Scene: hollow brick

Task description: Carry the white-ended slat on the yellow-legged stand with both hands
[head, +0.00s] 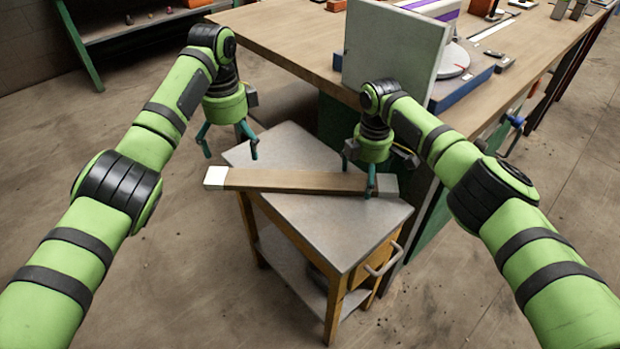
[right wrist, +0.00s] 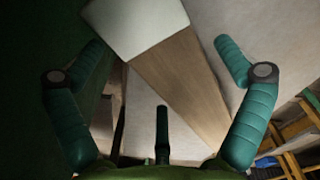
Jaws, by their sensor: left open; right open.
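The slat (head: 290,181) is a long brown wooden bar with a white left end and a paler grey-white right end. It lies flat across the grey top of the yellow-legged stand (head: 345,236), its white end reaching past the stand's left edge. My left gripper (head: 230,153) is open and empty, above and behind the slat's left part. My right gripper (head: 358,177) is open at the slat's right part, one finger in front of the slat. In the right wrist view the slat (right wrist: 185,90) and its pale end run between the spread fingers; contact cannot be told.
A large wooden workbench (head: 290,32) stands behind, with an upright grey-white panel (head: 392,48) and a blue-based machine (head: 462,82) near its corner. The stand has a metal handle (head: 384,262) and a lower shelf. Floor at left is clear.

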